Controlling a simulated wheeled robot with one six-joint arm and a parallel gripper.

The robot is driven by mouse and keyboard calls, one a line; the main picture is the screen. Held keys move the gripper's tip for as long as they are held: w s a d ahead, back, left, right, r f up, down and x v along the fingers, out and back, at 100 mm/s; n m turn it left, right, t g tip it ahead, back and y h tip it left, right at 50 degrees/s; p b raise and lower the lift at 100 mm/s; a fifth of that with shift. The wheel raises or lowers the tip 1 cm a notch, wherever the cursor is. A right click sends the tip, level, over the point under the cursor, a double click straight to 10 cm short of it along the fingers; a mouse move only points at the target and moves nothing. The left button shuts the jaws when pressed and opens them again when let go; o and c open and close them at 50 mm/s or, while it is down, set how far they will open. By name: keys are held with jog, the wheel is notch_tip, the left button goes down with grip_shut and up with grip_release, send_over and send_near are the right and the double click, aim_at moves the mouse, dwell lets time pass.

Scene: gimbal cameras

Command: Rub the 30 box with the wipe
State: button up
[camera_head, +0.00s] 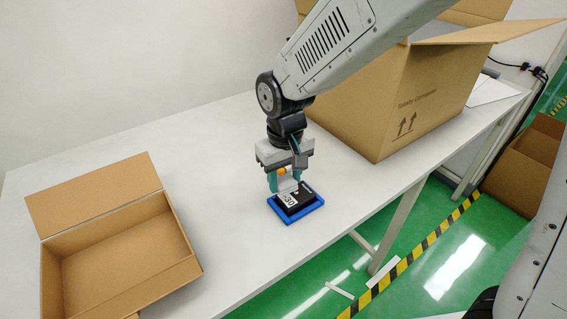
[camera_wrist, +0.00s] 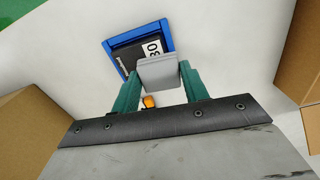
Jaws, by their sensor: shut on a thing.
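The 30 box (camera_head: 298,198) is black with a white label reading 30 and lies in a shallow blue tray (camera_head: 291,219) on the white table. In the wrist view the box (camera_wrist: 130,58) and the blue tray (camera_wrist: 109,47) show beyond my fingers, the box partly hidden. My gripper (camera_head: 284,184) points down at the back left edge of the tray. Its green fingers are shut on a light grey block, the wipe (camera_wrist: 160,73), which also shows in the head view (camera_head: 287,186). I cannot tell whether the wipe touches the box.
An open, empty cardboard box (camera_head: 128,254) stands at the left of the table. A large open carton (camera_head: 420,95) stands behind at the right. A small orange piece (camera_wrist: 149,101) shows between my fingers. The table between the left box and the tray is clear.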

jog(key=shift+r, duration=2.05)
jog(key=shift+d+f, duration=0.1)
